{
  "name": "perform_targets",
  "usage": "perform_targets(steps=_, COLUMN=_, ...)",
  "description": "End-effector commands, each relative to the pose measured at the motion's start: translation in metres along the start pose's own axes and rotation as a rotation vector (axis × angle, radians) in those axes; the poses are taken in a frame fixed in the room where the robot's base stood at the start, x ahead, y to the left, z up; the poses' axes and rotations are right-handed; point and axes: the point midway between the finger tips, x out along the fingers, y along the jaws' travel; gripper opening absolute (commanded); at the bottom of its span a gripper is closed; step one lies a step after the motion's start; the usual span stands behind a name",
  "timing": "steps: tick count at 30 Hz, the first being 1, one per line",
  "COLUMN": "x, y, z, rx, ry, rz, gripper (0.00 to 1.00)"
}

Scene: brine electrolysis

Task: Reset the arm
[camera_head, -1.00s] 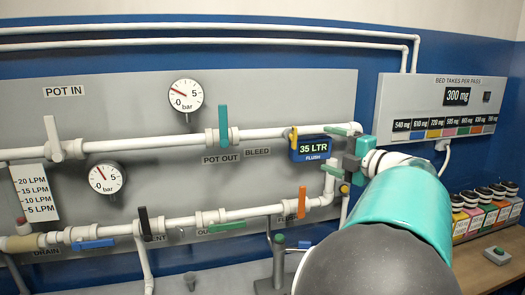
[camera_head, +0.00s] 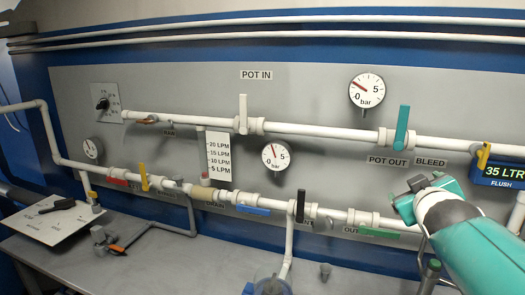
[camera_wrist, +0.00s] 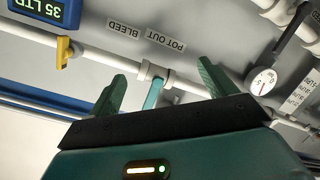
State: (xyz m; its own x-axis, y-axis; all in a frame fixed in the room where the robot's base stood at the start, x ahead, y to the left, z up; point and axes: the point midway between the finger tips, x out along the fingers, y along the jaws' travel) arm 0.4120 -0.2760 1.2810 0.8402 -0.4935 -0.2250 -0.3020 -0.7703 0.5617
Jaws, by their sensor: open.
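My gripper (camera_head: 408,196) is at the right of the head view, in front of the pipe panel, with my teal arm behind it. In the wrist view my gripper (camera_wrist: 160,85) has its two teal fingers wide apart with nothing held between them. The teal POT OUT valve handle (camera_head: 402,128) stands upright on the upper pipe, up and left of my gripper in the head view. In the wrist view the same teal handle (camera_wrist: 154,93) shows beyond the gap between the fingers. I cannot tell how far it is from them.
The grey panel (camera_head: 320,90) carries white pipes, gauges and several coloured valve handles. The blue FLUSH display (camera_head: 500,174) is at the right, by a yellow handle (camera_head: 483,156). A grey bench (camera_head: 180,265) runs below, holding a clear vessel (camera_head: 272,284) and a white board (camera_head: 50,222).

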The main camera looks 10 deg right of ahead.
Motion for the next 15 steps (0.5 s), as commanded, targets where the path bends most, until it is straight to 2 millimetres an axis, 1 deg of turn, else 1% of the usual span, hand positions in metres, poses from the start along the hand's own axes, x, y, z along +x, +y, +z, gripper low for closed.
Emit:
perform_targets(steps=1, x=-0.013, y=-0.034, z=0.001, rx=0.052, ry=-0.047, rz=-0.066, gripper=0.84)
perform_targets(steps=2, x=-0.021, y=-0.053, z=0.004, rx=0.083, ry=-0.085, rz=-0.105, gripper=0.84)
perform_targets(steps=3, x=-0.032, y=-0.078, z=0.010, rx=0.120, ry=-0.136, rz=-0.157, gripper=0.84)
perform_targets(steps=5, x=-0.052, y=-0.113, z=0.018, rx=0.164, ry=-0.209, rz=-0.236, gripper=0.84)
perform_targets(steps=6, x=-0.066, y=-0.136, z=0.024, rx=0.188, ry=-0.260, rz=-0.288, gripper=0.84)
perform_targets(steps=8, x=-0.090, y=-0.169, z=0.034, rx=0.214, ry=-0.337, rz=-0.367, gripper=0.84)
perform_targets(steps=9, x=-0.107, y=-0.189, z=0.040, rx=0.227, ry=-0.388, rz=-0.419, gripper=0.84)
perform_targets(steps=11, x=-0.132, y=-0.216, z=0.051, rx=0.238, ry=-0.461, rz=-0.490, gripper=0.84)
perform_targets(steps=12, x=-0.148, y=-0.230, z=0.058, rx=0.242, ry=-0.506, rz=-0.532, gripper=0.84)
perform_targets(steps=15, x=-0.180, y=-0.257, z=0.072, rx=0.240, ry=-0.595, rz=-0.613, gripper=0.84)
